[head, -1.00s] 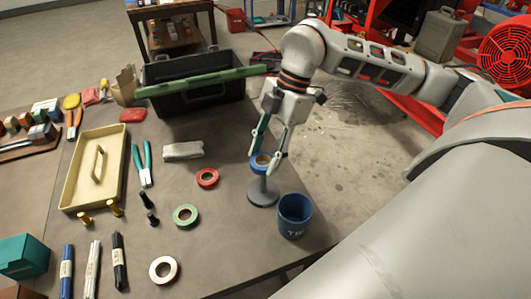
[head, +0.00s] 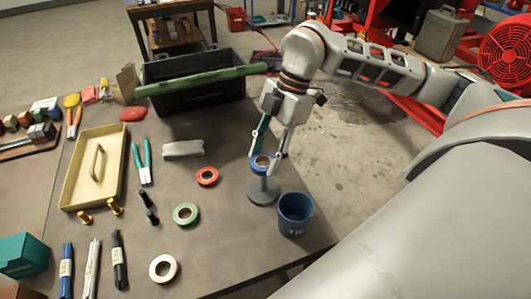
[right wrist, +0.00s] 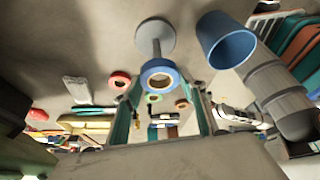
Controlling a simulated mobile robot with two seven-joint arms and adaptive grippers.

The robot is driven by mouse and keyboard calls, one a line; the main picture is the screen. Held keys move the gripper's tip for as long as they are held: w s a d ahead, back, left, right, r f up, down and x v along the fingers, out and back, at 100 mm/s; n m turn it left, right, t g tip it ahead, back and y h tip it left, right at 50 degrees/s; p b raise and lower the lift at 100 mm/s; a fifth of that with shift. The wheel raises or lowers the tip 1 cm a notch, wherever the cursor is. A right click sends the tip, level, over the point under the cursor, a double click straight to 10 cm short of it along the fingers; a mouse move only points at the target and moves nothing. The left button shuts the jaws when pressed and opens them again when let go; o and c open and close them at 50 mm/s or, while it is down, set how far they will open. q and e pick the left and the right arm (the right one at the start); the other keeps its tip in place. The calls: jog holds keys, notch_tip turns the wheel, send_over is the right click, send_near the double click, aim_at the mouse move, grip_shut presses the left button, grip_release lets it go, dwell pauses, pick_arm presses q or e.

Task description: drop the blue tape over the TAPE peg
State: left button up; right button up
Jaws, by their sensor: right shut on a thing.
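The blue tape (head: 260,163) is a roll with a tan core. My right gripper (head: 265,158) points down and is shut on it. The TAPE peg (head: 263,193) is a grey post on a round base, standing near the table's right edge. The tape is over the top of the post. In the right wrist view the blue tape (right wrist: 160,75) sits between the fingers, and the peg's base (right wrist: 155,37) and post run up to behind it. Whether the post's tip is inside the hole is hidden. My left gripper is not in view.
A blue cup (head: 295,214) stands close beside the peg, to its right. Red tape (head: 207,177), green tape (head: 186,215) and white tape (head: 163,269) lie to the left. A black toolbox (head: 195,88) with a green handle bar is behind. The table edge is near.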

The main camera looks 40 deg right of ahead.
jog(key=o, duration=1.1)
jog(key=shift+c, duration=0.2)
jog(key=v, duration=1.2)
